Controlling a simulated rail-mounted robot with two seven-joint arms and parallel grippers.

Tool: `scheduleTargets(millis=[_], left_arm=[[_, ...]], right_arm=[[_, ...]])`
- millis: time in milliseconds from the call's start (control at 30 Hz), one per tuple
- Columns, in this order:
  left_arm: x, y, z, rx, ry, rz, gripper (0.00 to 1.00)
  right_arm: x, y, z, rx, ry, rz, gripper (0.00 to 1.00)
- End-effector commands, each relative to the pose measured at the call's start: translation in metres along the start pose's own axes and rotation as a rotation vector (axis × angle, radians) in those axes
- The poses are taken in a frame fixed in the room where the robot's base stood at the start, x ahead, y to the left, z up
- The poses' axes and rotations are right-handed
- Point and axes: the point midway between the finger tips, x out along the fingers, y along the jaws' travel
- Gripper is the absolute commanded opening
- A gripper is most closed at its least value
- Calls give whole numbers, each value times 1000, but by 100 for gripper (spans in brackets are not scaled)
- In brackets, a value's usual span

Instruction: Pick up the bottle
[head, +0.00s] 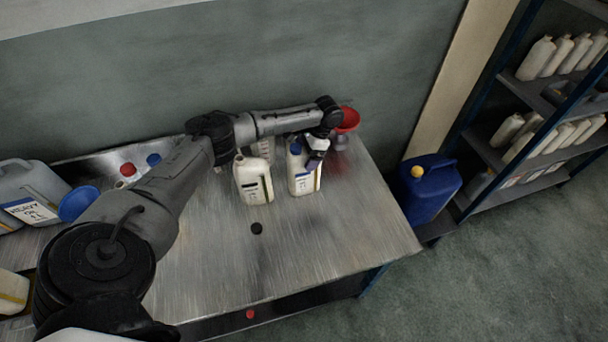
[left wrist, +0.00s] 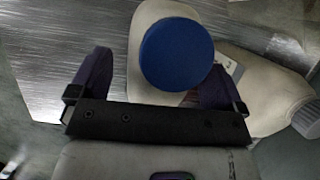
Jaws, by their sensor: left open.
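A white bottle with a blue cap and a label (head: 303,182) stands upright on the metal table, toward its right back. My left gripper (head: 318,150) is at the top of this bottle and partly covers it. In the left wrist view, the blue cap (left wrist: 176,55) lies between the two open fingers of the left gripper (left wrist: 158,72), nearer the right finger. I cannot tell whether a finger touches the bottle. A second white bottle (head: 252,180) stands just left of it; a pale bottle also shows at the right of the left wrist view (left wrist: 262,95). My right gripper is out of view.
A red funnel (head: 347,119) stands behind the bottle. A grey canister (head: 32,182) and blue funnel (head: 78,204) are at the left. A black cap (head: 257,228) lies on the table (head: 330,240), whose front right is clear. A blue jerrycan (head: 428,190) stands beyond its right edge.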

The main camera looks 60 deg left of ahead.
Motion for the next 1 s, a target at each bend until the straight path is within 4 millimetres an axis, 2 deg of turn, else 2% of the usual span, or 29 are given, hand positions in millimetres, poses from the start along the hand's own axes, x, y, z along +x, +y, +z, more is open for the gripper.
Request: scheduleTargets(millis=[300, 1000], left_arm=[[4, 0, 0, 0, 0, 0, 95], [3, 0, 0, 0, 1, 0, 28]], right_arm=[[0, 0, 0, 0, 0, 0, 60], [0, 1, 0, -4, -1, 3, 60]])
